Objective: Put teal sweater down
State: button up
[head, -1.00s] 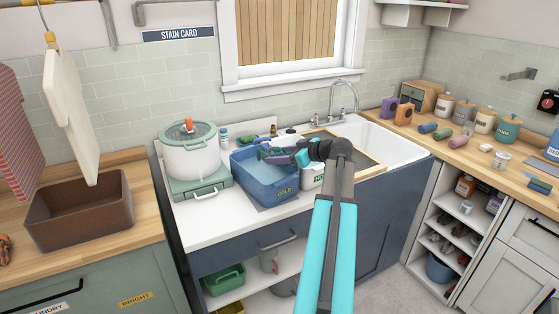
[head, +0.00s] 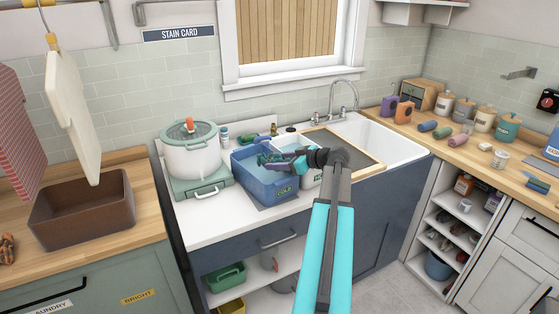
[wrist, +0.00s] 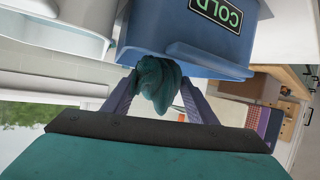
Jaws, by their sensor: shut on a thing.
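The teal sweater (wrist: 157,85) is a small bunched cloth held between the two fingers of my gripper (wrist: 158,98) in the wrist view. In the head view the sweater (head: 271,159) shows as a dark teal bit at the fingertips, over the blue tub marked COLD (head: 264,186). My gripper (head: 284,159) is shut on it, reaching in from the right above the tub's rim. In the wrist view the sweater overlaps the wall of the blue tub (wrist: 180,40). I cannot tell whether it touches the tub.
A white tub (head: 311,177) stands just right of the blue one, partly behind my arm. A white pot with a green lid (head: 190,150) stands to the left. The sink (head: 390,142) is at the right. A brown bin (head: 82,210) sits on the left counter.

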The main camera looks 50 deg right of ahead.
jog(key=shift+f+b, duration=0.8)
jog(key=shift+b, duration=0.2)
dwell(0.4)
jog(key=o, duration=1.3)
jog(key=shift+c, duration=0.2)
jog(key=shift+r+p, duration=0.2)
jog(key=shift+p, duration=0.1)
jog(key=shift+r+p, duration=0.6)
jog(key=shift+p, duration=0.3)
jog(key=b+v, duration=0.3)
jog(key=v, duration=0.9)
jog(key=shift+b, duration=0.35)
jog(key=shift+f, duration=0.1)
